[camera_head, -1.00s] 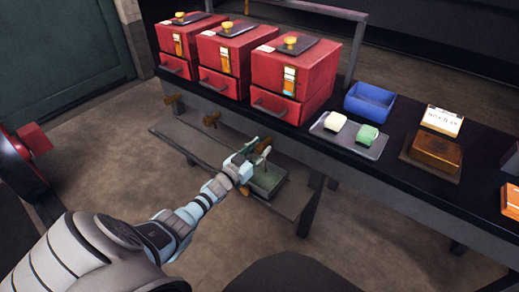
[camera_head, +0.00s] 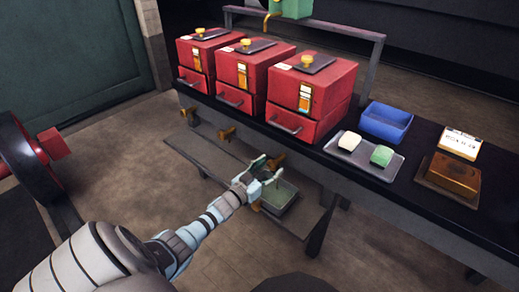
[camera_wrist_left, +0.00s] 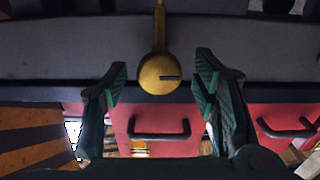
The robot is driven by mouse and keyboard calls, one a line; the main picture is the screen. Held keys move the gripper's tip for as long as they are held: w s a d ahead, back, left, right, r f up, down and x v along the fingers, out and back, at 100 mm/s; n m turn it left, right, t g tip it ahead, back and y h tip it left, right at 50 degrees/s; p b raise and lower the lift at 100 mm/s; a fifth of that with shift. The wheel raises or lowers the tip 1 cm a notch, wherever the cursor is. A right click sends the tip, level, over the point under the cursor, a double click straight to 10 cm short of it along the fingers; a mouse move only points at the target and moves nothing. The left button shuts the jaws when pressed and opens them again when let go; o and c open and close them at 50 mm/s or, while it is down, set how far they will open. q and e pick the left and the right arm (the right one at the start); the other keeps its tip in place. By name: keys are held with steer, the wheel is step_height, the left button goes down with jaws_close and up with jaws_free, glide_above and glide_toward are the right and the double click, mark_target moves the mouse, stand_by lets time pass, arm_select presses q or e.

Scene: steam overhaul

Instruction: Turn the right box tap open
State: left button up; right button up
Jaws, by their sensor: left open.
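Three red boxes stand in a row on a dark bench, each with a drawer and a brass lid knob. The right box (camera_head: 312,85) is nearest to me. Its brass tap (camera_head: 277,161) sits low on the bench front, and taps for the other boxes show further left. My left gripper (camera_head: 264,170) is open at the right tap. In the left wrist view, the round brass tap (camera_wrist_left: 159,74) with a dark slot lies between the spread green fingers of the left gripper (camera_wrist_left: 161,82). I cannot tell whether they touch it. My right gripper is not in view.
A tray (camera_head: 390,170) with a white and a green block, a blue bin (camera_head: 386,122) and a brown block (camera_head: 453,172) stand right of the boxes. A shallow pan (camera_head: 281,198) sits on the lower shelf below the tap. A red wheel (camera_head: 22,158) stands at left.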

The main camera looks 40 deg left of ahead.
arm_select(q)
steer(key=s, duration=1)
steer(key=shift+s+d, duration=0.15)
